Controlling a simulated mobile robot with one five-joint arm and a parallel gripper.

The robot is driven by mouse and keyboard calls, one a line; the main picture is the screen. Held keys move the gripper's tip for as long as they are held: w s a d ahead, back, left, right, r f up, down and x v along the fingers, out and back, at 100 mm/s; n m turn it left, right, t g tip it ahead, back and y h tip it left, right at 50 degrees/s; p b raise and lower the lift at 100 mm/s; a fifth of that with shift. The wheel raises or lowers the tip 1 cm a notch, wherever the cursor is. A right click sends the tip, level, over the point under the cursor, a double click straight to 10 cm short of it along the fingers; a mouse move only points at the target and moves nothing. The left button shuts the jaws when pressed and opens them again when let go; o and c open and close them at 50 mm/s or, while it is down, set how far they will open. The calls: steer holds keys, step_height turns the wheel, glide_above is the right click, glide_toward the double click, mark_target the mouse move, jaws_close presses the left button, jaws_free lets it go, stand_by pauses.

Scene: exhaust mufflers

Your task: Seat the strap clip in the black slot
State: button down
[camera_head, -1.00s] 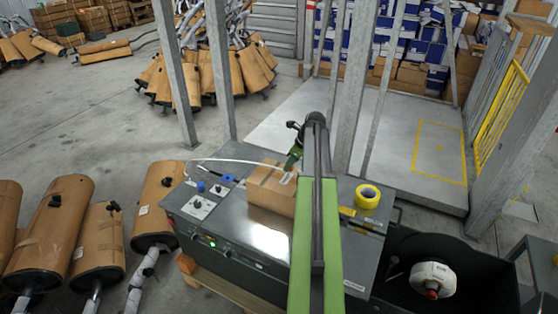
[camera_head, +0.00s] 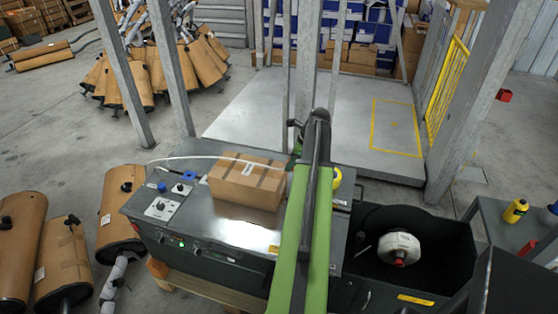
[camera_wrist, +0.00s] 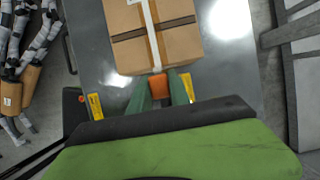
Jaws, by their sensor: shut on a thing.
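My gripper (camera_wrist: 161,82) is shut on a small orange-brown piece, which I take to be the strap clip (camera_wrist: 159,88), in the wrist view. Its green fingers flank the clip close to the near edge of a cardboard box (camera_wrist: 155,32). A white strap (camera_wrist: 152,35) runs over the box towards the clip. In the head view the box (camera_head: 248,182) sits on the grey strapping machine (camera_head: 225,228), and the strap (camera_head: 190,157) arches from the left over its top. My arm hides most of the gripper there. I cannot make out the black slot for certain.
A yellow tape roll (camera_head: 337,178) is partly hidden behind my arm. A dark bin with a white reel (camera_head: 399,248) lies right of the machine. Metal posts (camera_head: 303,75) stand behind. Mufflers (camera_head: 121,210) lie at left. A side table holds a yellow bottle (camera_head: 515,211).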

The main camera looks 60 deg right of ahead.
steer(key=s+d+f+b, duration=0.2)
steer(key=s+f+b, duration=0.5)
steer(key=f+b, duration=0.5)
steer(key=shift+s+d, duration=0.1)
steer(key=shift+f, duration=0.1)
step_height(320, 180, down, 5)
steer(key=b, duration=0.4)
steer(key=shift+r+b, duration=0.2)
steer(key=shift+b, duration=0.2)
steer(key=shift+f+b, duration=0.45)
stand_by(1.5)
steer(key=c, duration=1.1)
jaws_free()
steer(key=shift+c, duration=0.2)
